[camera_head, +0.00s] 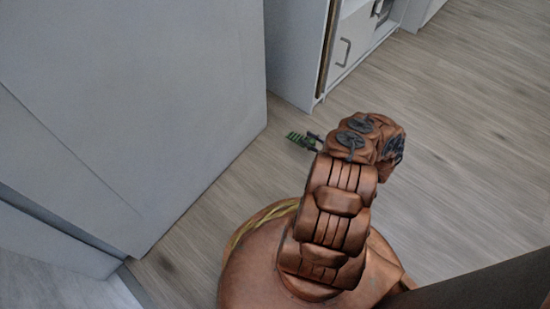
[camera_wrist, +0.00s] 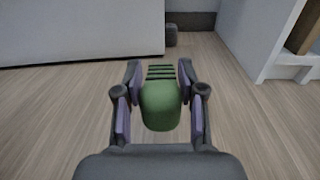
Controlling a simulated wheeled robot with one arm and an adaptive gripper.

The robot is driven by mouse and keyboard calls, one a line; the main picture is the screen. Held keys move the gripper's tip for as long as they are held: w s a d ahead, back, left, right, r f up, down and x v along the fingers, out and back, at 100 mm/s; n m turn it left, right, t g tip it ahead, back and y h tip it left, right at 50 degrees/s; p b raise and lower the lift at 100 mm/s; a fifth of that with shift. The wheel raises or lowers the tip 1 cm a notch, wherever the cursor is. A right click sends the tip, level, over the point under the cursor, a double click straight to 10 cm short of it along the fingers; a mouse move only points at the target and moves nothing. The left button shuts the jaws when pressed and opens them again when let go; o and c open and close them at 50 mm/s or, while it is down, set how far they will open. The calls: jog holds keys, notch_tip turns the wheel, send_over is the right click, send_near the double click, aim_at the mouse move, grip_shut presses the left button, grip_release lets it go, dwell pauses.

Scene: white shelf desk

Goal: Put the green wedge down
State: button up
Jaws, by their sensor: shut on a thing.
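The green wedge (camera_wrist: 161,105) sits between the two fingers of my gripper (camera_wrist: 160,88) in the wrist view, with dark stripes across its far part. My gripper is shut on it, with a finger on each side. In the head view, a small part of the green wedge (camera_head: 294,136) shows at the tip of my gripper (camera_head: 307,140), beyond the copper arm. The wedge appears to be held above the wooden floor. The rest of it is hidden by my gripper and arm in the head view.
A large grey-white panel (camera_head: 140,90) stands at the left. A white shelf desk (camera_head: 295,50) with a handled drawer (camera_head: 343,50) stands at the back. Wooden floor (camera_head: 470,120) is clear at the right. A small dark object (camera_wrist: 171,34) stands far ahead.

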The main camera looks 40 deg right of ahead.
jog(key=shift+s+a+f+y, duration=0.1)
jog(key=shift+a+f+y, duration=0.05)
jog(key=shift+a, duration=0.3)
jog(key=shift+s+a+f+y, duration=0.1)
jog(key=shift+a+y, duration=0.05)
jog(key=shift+a, duration=0.25)
jog(key=w+a, duration=0.1)
jog(key=a, duration=0.3)
jog(key=w+a+f+b, duration=0.1)
jog(key=w+a, duration=0.1)
jog(key=a, duration=0.3)
jog(key=w+a, duration=0.2)
jog(key=a, duration=0.3)
jog(key=shift+a+f, duration=0.15)
jog(key=shift+f, duration=0.15)
jog(key=shift+w+a+f+b, duration=0.1)
jog(key=shift+a+f+b, duration=0.15)
jog(key=shift+b, duration=0.2)
jog(key=shift+f+b, duration=0.85)
jog(key=shift+f, duration=0.65)
jog(key=shift+f, duration=0.15)
jog(key=o, duration=1.2)
jog(key=shift+d, duration=0.1)
